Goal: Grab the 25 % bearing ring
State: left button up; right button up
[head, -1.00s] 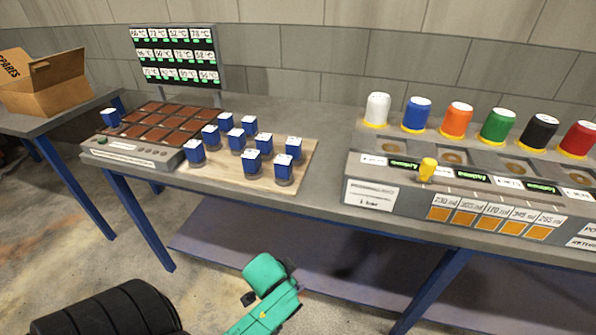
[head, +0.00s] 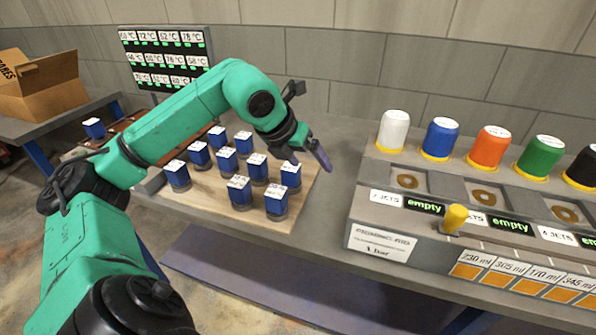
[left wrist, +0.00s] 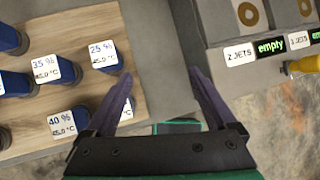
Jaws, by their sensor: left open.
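Several blue blocks with dark round bases and white top labels stand on a wooden board (head: 215,207). In the left wrist view one label reads 25 %: this ring (left wrist: 104,56) is near the board's right edge. By its place it matches the rightmost blue block (head: 290,175) in the head view, where labels are too small to read. My left gripper (head: 308,160) is open and empty, above and beyond the board's right edge. In the left wrist view its fingers (left wrist: 163,76) are apart, with the 25 % ring left of them. My right gripper is not seen.
Blocks labelled 35 % (left wrist: 45,68) and 40 % (left wrist: 62,122) stand close by; the left finger partly covers another. A jet machine (head: 380,241) with coloured canisters stands at the right. Bare table lies between board and machine. A temperature display (head: 165,58) stands behind.

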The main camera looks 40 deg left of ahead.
aim_at(290, 168)
pick_arm(q)
jog(key=s+a+r+n+g+y, duration=0.1)
jog(key=a+n+y, duration=0.15)
jog(key=a, duration=0.45)
jog(key=shift+m+y, duration=0.25)
jog(key=shift+m, duration=0.3)
jog(key=p+x, duration=0.4)
jog(key=x, duration=0.9)
jog(key=shift+d, duration=0.1)
jog(key=shift+f, duration=0.25)
jog(key=shift+r, duration=0.15)
grip_shut()
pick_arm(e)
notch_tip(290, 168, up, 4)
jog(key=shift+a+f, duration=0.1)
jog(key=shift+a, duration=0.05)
